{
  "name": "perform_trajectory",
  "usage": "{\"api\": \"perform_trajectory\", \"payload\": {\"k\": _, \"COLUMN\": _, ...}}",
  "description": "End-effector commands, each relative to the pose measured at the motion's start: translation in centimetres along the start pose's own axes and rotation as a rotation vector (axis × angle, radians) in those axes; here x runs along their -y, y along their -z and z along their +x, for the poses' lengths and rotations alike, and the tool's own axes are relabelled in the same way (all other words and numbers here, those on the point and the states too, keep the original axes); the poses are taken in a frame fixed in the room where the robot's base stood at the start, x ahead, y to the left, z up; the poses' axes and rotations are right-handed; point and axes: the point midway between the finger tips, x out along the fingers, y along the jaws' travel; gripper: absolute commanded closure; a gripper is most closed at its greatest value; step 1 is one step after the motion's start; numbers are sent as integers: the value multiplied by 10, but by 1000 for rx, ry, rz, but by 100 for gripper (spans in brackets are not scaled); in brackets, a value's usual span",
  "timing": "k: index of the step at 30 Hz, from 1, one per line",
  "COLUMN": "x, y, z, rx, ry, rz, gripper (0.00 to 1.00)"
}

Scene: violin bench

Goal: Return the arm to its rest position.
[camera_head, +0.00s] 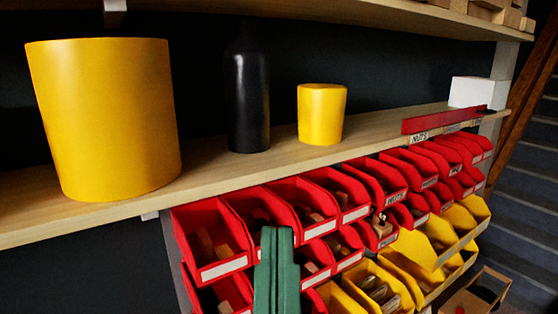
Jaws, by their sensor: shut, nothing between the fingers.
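My gripper (277,236) shows at the bottom of the head view, a little left of centre. Its two green fingers point up and lie together, shut with nothing between them. It appears in front of the red bins and overlaps some of them in the picture. I cannot tell how far it is from them. The rest of my arm is below the picture edge and hidden.
A wooden shelf (225,168) carries a large yellow cylinder (105,120), a black bottle (248,100), a smaller yellow cylinder (321,115) and a white box (477,92). Below are several red bins (208,240) and yellow bins (462,222). Stairs (525,200) are at right.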

Motion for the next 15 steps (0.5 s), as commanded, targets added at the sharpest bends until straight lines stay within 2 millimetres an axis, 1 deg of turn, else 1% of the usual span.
{"api": "perform_trajectory", "payload": {"k": 1, "x": 1, "y": 46, "z": 32, "rx": 1, "ry": 1, "rz": 1, "gripper": 100}}
{"api": "perform_trajectory", "payload": {"k": 3, "x": 2, "y": 76, "z": 53, "rx": 2, "ry": 3, "rz": 3, "gripper": 100}}
{"api": "perform_trajectory", "payload": {"k": 6, "x": 3, "y": 111, "z": 78, "rx": 3, "ry": 5, "rz": 6, "gripper": 100}}
{"api": "perform_trajectory", "payload": {"k": 9, "x": 3, "y": 135, "z": 94, "rx": 4, "ry": 6, "rz": 8, "gripper": 100}}
{"api": "perform_trajectory", "payload": {"k": 10, "x": 4, "y": 140, "z": 98, "rx": 4, "ry": 6, "rz": 8, "gripper": 100}}
{"api": "perform_trajectory", "payload": {"k": 12, "x": 4, "y": 146, "z": 103, "rx": 4, "ry": 7, "rz": 9, "gripper": 100}}
{"api": "perform_trajectory", "payload": {"k": 15, "x": 4, "y": 149, "z": 104, "rx": 5, "ry": 7, "rz": 9, "gripper": 100}}
